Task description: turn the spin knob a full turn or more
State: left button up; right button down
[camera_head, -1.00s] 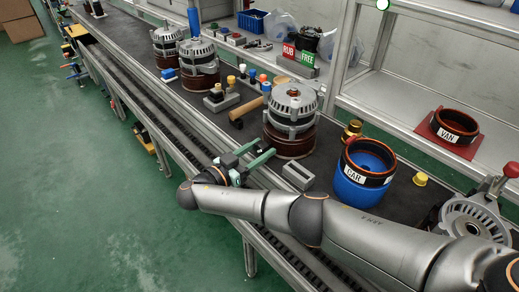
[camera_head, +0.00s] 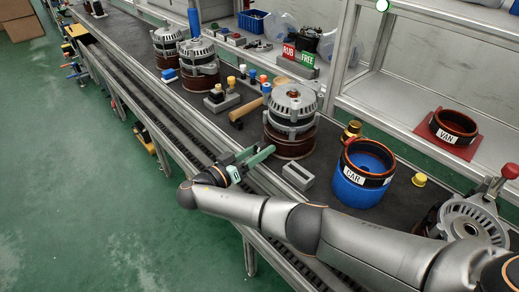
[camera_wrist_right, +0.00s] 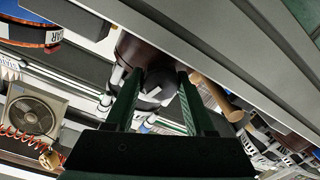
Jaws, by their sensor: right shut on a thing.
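My right gripper (camera_head: 264,154) reaches in from the front of the belt to the lower left side of the nearest alternator (camera_head: 293,108), at its dark red-brown base (camera_head: 290,146). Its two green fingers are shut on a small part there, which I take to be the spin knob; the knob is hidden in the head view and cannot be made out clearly. In the right wrist view the green fingers (camera_wrist_right: 160,76) point at the brown base (camera_wrist_right: 140,50), with silver alternator parts showing between them. My left gripper is not in view.
A grey slotted block (camera_head: 298,176) and a blue pot labelled CAR (camera_head: 363,180) stand right of the gripper. A wooden-handled tool (camera_head: 246,108) lies behind the gripper. Other alternators (camera_head: 199,63) stand farther along the belt. A red tray (camera_head: 447,140) is on the side bench.

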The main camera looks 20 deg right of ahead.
jog(key=shift+w+n, duration=0.1)
jog(key=shift+n, duration=0.4)
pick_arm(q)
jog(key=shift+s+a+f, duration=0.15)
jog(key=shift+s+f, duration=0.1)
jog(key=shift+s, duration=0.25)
pick_arm(e)
jog(key=shift+n, duration=0.6)
jog(key=shift+r, duration=0.1)
jog(key=c, duration=0.7)
grip_release()
jog(key=o, duration=0.4)
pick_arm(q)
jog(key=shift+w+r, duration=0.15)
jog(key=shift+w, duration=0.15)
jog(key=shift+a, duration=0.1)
